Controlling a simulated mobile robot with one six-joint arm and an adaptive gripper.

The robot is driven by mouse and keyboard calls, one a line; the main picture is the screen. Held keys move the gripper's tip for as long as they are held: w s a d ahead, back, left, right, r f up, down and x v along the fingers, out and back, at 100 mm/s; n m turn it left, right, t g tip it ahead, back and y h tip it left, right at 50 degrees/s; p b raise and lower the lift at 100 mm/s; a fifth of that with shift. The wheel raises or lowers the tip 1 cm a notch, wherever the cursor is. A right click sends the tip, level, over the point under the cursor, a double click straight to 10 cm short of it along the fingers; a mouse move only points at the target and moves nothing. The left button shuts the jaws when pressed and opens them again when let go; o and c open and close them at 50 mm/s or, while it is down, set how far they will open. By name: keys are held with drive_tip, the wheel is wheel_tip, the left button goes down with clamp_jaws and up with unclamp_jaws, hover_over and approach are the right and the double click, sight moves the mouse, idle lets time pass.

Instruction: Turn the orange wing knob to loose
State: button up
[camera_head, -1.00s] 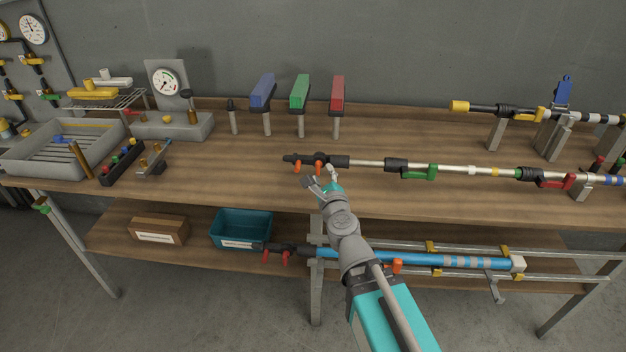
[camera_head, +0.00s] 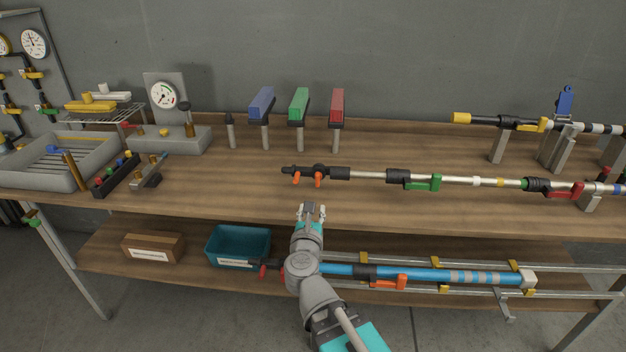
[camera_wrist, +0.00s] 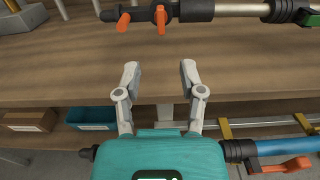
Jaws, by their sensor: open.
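A silvery pole (camera_head: 362,175) with black fittings lies along the workbench. Two orange wing-like pieces (camera_head: 318,180) hang from its black left end; they also show at the top of the wrist view (camera_wrist: 161,19). Another orange lever-like piece (camera_head: 388,282) sits on the blue pole (camera_head: 440,276) on the lower shelf and shows at the wrist view's lower right (camera_wrist: 287,165). I cannot tell for sure which is the wing knob. My gripper (camera_head: 312,208) is open and empty, just below the two orange pieces in the picture and apart from them. Its fingers point towards the bench's front edge (camera_wrist: 159,68).
A teal bin (camera_head: 238,249) and a brown box (camera_head: 153,247) stand on the lower shelf. Silver rails with yellow clips (camera_head: 364,257) run beside the blue pole. Blue, green and red blocks on posts (camera_head: 299,104) stand behind. The bench front is clear around the gripper.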

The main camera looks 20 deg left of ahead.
sight(317, 181)
drive_tip(key=shift+w, duration=0.1)
drive_tip(key=x, duration=1.3)
drive_tip(key=shift+w+a, duration=0.1)
drive_tip(key=shift+w, duration=0.15)
